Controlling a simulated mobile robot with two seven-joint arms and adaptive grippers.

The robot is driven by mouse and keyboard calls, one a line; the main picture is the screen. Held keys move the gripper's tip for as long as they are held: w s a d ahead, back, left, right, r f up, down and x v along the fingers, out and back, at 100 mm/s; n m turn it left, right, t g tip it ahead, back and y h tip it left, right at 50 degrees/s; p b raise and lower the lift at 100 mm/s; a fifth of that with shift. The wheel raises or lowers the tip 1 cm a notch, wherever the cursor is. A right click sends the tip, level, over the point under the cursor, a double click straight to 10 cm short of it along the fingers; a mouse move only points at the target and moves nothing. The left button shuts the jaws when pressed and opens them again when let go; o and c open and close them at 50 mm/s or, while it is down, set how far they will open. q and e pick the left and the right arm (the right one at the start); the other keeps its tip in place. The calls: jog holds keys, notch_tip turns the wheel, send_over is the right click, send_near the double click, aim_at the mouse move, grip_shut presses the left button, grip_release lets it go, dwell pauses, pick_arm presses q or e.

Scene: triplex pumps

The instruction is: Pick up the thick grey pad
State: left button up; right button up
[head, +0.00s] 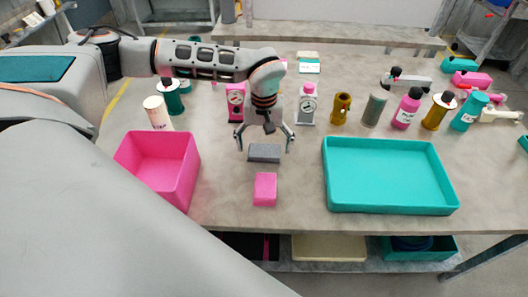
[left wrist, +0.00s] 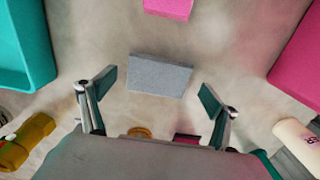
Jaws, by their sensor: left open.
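The thick grey pad (head: 264,153) lies on the table, between the pink bin and the teal tray. In the left wrist view the pad (left wrist: 159,76) lies just beyond the fingertips, slightly tilted in the picture. My left gripper (head: 264,145) is open and empty, pointing down over the pad with a finger on either side. Its two fingers also show in the left wrist view (left wrist: 157,90), spread wider than the pad. I cannot tell the exact height of the fingertips above the table. My right gripper is not in view.
A pink block (head: 265,189) lies just in front of the pad. A pink bin (head: 185,187) stands to the left and a teal tray (head: 392,210) to the right. Several bottles stand at the back right.

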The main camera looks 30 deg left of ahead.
pick_arm(q)
jog(key=shift+f, duration=0.35)
jog(key=shift+c, duration=0.4)
jog(key=c, duration=0.9)
